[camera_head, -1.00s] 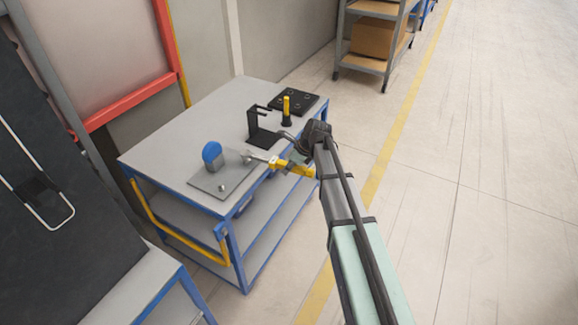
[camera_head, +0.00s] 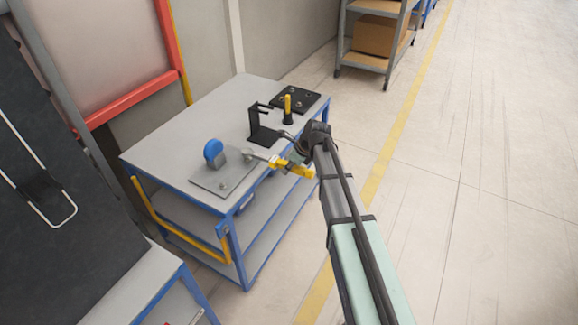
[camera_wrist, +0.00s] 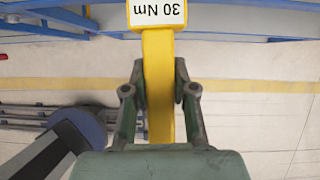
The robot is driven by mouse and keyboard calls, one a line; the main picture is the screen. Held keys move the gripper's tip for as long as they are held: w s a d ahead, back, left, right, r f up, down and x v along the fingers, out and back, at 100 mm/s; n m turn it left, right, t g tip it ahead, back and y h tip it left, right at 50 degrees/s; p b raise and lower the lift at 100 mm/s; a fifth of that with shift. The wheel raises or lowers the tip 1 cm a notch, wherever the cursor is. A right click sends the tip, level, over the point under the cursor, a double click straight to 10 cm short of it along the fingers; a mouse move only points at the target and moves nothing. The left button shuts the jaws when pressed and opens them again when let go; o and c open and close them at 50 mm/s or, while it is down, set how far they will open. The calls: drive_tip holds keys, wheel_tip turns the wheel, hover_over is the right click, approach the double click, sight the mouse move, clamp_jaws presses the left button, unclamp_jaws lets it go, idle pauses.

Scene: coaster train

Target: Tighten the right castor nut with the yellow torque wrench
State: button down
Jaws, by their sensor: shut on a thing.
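The yellow torque wrench (camera_head: 277,161) lies across my gripper (camera_head: 297,165), its metal head pointing left over the grey castor plate (camera_head: 209,183). In the wrist view the wrench (camera_wrist: 158,80) runs between both fingers of my gripper (camera_wrist: 160,85), which is shut on it. A white label on it reads 30 Nm upside down. The plate carries a blue castor wheel (camera_head: 213,150) and a small nut (camera_head: 223,185) at its front. The wrench head is at the plate's right corner by the right nut. The head hides that nut, and I cannot tell whether it is seated.
The plate lies on a grey-topped trolley (camera_head: 180,140) with blue frame. A black stand (camera_head: 259,130), a yellow-handled tool (camera_head: 287,106) and a black plate (camera_head: 296,98) stand behind the wrench. Open floor (camera_head: 470,200) lies to the right.

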drive_tip(key=shift+s+a+m, duration=0.3)
drive_tip(key=shift+s+m, duration=0.1)
drive_tip(key=shift+s, duration=0.05)
idle(0.6)
drive_tip(key=shift+w+r+p, duration=0.1)
drive_tip(key=shift+p, duration=0.2)
drive_tip(key=shift+w+d+n, duration=0.25)
drive_tip(key=shift+w+n, duration=0.05)
